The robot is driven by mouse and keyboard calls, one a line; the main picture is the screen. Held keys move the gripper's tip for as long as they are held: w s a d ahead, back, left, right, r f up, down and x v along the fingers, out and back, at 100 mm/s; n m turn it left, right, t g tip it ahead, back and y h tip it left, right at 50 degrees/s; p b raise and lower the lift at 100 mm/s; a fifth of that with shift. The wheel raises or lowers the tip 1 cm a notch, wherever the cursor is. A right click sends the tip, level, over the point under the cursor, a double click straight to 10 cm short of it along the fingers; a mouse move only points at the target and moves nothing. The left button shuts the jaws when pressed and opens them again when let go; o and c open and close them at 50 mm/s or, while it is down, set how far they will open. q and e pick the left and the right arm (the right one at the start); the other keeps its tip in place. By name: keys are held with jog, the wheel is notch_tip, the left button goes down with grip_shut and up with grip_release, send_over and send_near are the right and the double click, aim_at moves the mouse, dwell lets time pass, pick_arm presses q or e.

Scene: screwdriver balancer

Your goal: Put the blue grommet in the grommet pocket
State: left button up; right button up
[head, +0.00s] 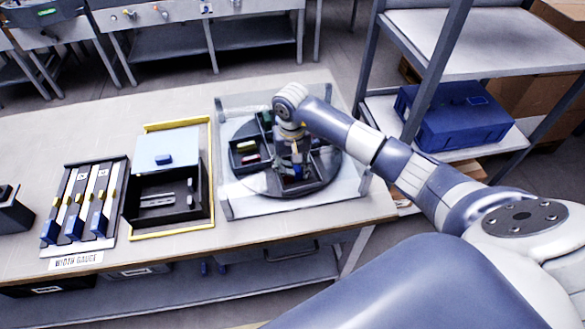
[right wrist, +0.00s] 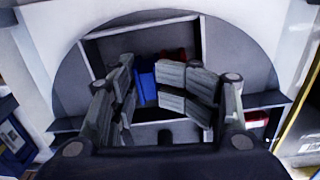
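My right gripper (head: 293,172) reaches down into the compartments of a round dark turntable (head: 262,186) on the bench. In the right wrist view its fingers (right wrist: 147,92) are partly apart inside a compartment. A blue piece (right wrist: 147,78), perhaps the blue grommet, shows between the fingertips. I cannot tell whether both fingers touch it or whether it lies just beyond them. Its lower part is hidden. A red piece (right wrist: 174,55) is behind it, partly covered by the right finger. I cannot make out which pocket is the grommet pocket. My left gripper is not in view.
Left of the turntable is a yellow-edged black tray (head: 137,218) with a pale panel and a small blue block (head: 164,160). Further left is a width gauge board (head: 68,190) with blue sliders. A shelf with a blue case (head: 455,115) stands at the right.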

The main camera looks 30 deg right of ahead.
jog(key=shift+r+p, duration=0.65)
jog(key=shift+p, duration=0.15)
jog(key=shift+w+r, duration=0.2)
jog(key=shift+r, duration=0.2)
notch_tip(320, 180, up, 11)
jog(key=b, duration=0.4)
jog(key=shift+s+a, duration=0.1)
